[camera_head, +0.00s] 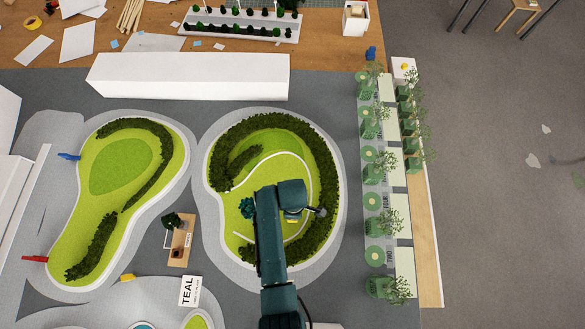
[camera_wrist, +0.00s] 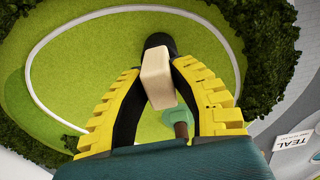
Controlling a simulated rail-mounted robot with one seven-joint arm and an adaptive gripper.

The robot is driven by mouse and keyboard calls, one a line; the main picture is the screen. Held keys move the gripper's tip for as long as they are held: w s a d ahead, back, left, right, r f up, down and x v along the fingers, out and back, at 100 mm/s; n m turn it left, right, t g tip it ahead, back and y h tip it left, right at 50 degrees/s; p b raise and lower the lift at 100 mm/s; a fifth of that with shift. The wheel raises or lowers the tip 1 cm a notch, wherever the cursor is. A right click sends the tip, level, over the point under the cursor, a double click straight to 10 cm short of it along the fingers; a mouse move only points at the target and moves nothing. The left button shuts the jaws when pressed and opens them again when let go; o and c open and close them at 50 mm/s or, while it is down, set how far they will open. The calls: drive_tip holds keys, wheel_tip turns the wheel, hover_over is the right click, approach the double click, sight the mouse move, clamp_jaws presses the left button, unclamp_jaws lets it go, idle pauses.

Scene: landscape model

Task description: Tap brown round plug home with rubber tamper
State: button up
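My gripper (camera_wrist: 157,78) has black fingers with yellow backs. It is shut on the rubber tamper, a pale wooden block (camera_wrist: 155,80) with a black end (camera_wrist: 160,42), above the lawn of the round model. Between the fingers, below the block, a green piece (camera_wrist: 176,117) shows with a brown part (camera_wrist: 181,131) that looks like the round plug. The gripper hides much of it, and I cannot tell how deep it sits. In the head view my arm covers the same lawn, and the gripper (camera_head: 293,217) is mostly hidden.
Dark hedges (camera_head: 325,165) ring the round lawn, with a thin white curved strip. A small wooden stand (camera_head: 188,238) and a TEAL card (camera_head: 190,291) lie to the left. Potted green trees (camera_head: 390,222) line the right edge. A long white box (camera_head: 190,76) stands behind.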

clamp_jaws()
wheel_tip(320, 180, up, 6)
drive_tip(key=p, duration=0.6)
idle(0.4)
drive_tip(key=shift+s+r, duration=0.15)
drive_tip(key=shift+s, duration=0.05)
wheel_tip(320, 180, up, 13)
drive_tip(key=s+m+p, duration=0.1)
drive_tip(key=m+p, duration=0.2)
drive_tip(key=m, duration=1.4)
drive_tip(key=shift+s+f+m+p, duration=0.2)
drive_tip(key=shift+m+p, duration=0.1)
drive_tip(key=shift+p, duration=0.1)
